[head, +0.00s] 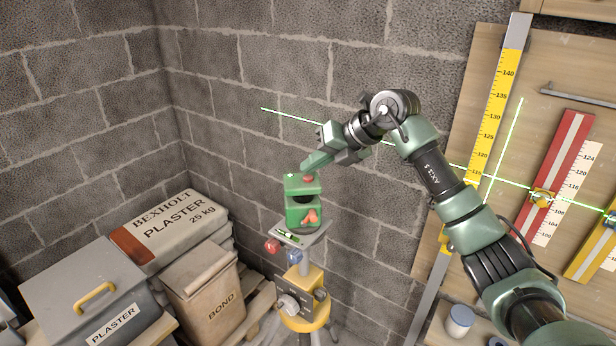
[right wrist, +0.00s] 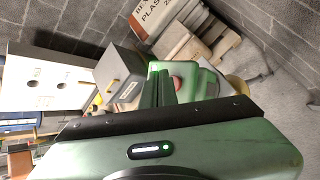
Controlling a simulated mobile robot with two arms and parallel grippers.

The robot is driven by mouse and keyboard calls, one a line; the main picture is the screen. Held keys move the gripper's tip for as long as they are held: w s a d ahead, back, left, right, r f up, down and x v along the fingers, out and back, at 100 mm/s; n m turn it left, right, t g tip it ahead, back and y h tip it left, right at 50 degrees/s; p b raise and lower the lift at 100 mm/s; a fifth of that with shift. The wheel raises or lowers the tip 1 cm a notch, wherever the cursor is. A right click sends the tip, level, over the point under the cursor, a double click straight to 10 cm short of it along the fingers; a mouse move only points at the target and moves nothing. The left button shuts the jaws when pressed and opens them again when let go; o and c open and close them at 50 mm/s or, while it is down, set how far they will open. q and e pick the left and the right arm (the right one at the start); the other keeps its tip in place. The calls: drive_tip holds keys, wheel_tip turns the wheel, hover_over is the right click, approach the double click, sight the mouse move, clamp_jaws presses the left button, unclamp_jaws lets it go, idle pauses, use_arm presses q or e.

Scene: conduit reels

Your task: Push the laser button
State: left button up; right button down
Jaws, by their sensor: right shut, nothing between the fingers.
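The green laser (head: 302,211) stands upright on a small plate on top of a stand in the corner. A red button (head: 308,179) is on its top, with a small lit green spot beside it. My right gripper (head: 306,168) is shut and empty, its tips just above the laser's top by the red button; I cannot tell whether they touch. In the right wrist view the shut fingers (right wrist: 161,82) cover part of the laser (right wrist: 184,72). My left gripper is not in view.
Green laser lines cross the wall and the board. The stand has a yellow mount (head: 303,290) with knobs. A grey plaster box (head: 70,290), a plaster sack (head: 172,228) and a bond bag (head: 205,290) are at left. A wooden board with a yellow ruler (head: 497,100) is at right.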

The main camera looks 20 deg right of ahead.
sight(312, 178)
drive_tip(key=shift+f, duration=0.4)
drive_tip(key=shift+r, duration=0.1)
idle(0.3)
drive_tip(key=shift+r, duration=0.4)
wheel_tip(312, 178, up, 6)
drive_tip(key=p, duration=0.4)
drive_tip(key=shift+p, duration=0.4)
idle(1.6)
